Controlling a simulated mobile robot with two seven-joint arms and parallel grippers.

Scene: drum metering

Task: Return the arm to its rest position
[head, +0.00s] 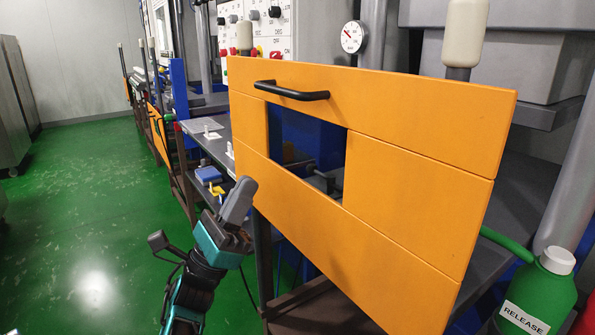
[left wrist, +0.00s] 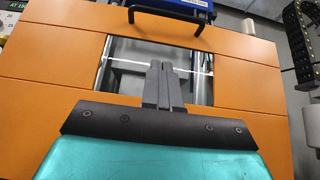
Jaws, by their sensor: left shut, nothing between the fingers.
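My left gripper (head: 239,203) is raised in front of the lower left part of an orange panel (head: 415,185) in the head view. Its fingers are shut together with nothing between them. In the left wrist view the closed fingers (left wrist: 163,85) point toward the window opening in the orange panel (left wrist: 240,60). I cannot tell the exact gap between the fingertips and the panel. A black handle (head: 292,91) is fixed near the top of the panel, and the handle also shows in the left wrist view (left wrist: 165,15). My right gripper is not in view.
A green bottle labelled RELEASE (head: 540,292) stands at the lower right. A round gauge (head: 353,37) and a control panel (head: 262,25) are behind the orange panel. A grey bench (head: 218,145) runs back on the left. The green floor (head: 80,200) at left is clear.

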